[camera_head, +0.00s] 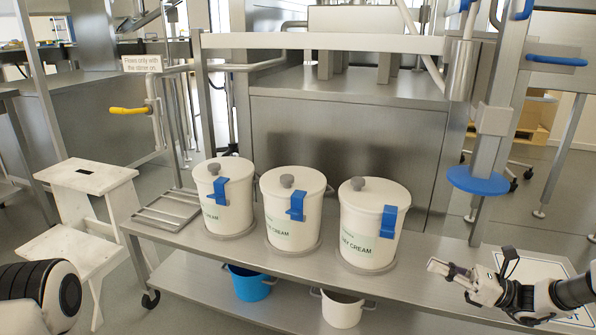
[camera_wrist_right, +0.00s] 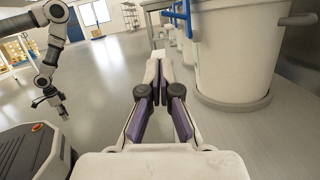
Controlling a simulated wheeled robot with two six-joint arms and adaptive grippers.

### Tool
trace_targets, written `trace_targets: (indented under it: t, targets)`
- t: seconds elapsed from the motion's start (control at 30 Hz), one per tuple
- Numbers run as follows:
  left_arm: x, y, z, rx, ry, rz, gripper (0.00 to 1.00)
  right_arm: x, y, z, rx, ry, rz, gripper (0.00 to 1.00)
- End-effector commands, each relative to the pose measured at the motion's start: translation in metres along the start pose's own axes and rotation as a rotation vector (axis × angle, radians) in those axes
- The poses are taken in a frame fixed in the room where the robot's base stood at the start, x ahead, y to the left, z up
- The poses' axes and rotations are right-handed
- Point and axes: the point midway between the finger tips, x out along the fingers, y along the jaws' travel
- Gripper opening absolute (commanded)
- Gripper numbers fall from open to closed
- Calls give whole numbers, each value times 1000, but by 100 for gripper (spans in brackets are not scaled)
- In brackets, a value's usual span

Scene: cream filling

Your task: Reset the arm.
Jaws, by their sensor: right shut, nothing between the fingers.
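My right gripper (camera_head: 437,268) is over the right part of the steel cart, to the right of the white buckets. In the wrist view its purple-lined fingers (camera_wrist_right: 158,68) are together with nothing between them. My left arm shows as a dark and white link at the bottom left of the head view, its gripper out of that picture. In the wrist view my left gripper (camera_wrist_right: 48,97) hangs small at the left, too small to tell its jaws.
Three lidded white buckets, left (camera_head: 228,212), middle (camera_head: 292,225) and right (camera_head: 366,245), stand on the steel cart (camera_head: 437,250). A blue bucket (camera_head: 250,285) and a white pail (camera_head: 341,308) are on its lower shelf. A white step stool (camera_head: 80,240) stands left. A sign (camera_head: 543,272) lies right.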

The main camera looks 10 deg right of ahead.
Motion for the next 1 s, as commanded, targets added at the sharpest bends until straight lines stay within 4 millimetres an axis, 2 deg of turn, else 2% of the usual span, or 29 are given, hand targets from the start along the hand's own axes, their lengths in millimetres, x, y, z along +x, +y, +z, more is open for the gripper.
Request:
trace_targets:
  t: [0.07, 0.17, 0.23, 0.33, 0.4, 0.47, 0.5, 0.57, 0.6, 0.63, 0.7, 0.8, 0.9, 1.0]
  targets:
    - [-9, 0, 0, 0, 0, 0, 40, 14, 6, -9, 27, 46, 31, 0]
    - [-18, 0, 0, 0, 0, 0, 40, 50, 38, -39, 111, 140, 137, 0]
    - [-24, 0, 0, 0, 0, 0, 40, 73, 80, -73, 192, 248, 249, 0]
    - [-31, 0, 0, 0, 0, 0, 40, 83, 149, -133, 269, 480, 411, 0]
    - [-36, 0, 0, 0, 0, 0, 40, 74, 200, -172, 282, 656, 536, 0]
    - [-40, 0, 0, 1, 0, 0, 40, 55, 244, -201, 262, 810, 663, 0]
    - [-42, 0, 0, 1, 0, 0, 40, 38, 272, -218, 233, 910, 759, 0]
    - [-46, 0, 0, 1, 0, 0, 40, 4, 311, -237, 156, 1057, 927, 0]
    - [-49, 0, 0, 1, 0, 0, 40, -24, 334, -246, 74, 1148, 1062, 0]
    - [-51, 0, 0, 1, 0, 0, 40, -45, 348, -252, -7, 1207, 1170, 0]
    - [-53, 0, 0, 1, 0, 0, 40, -84, 362, -259, -220, 1285, 1394, 0]
    - [-54, 0, 0, 1, -1, 0, 40, -112, 359, -265, -540, 1294, 1621, 0]
    - [-53, 0, 0, 1, -1, 0, 40, -115, 344, -271, -842, 1250, 1741, 0]
    - [-53, 0, 0, 1, -1, 0, 40, -104, 326, -275, -1116, 1198, 1775, 0]
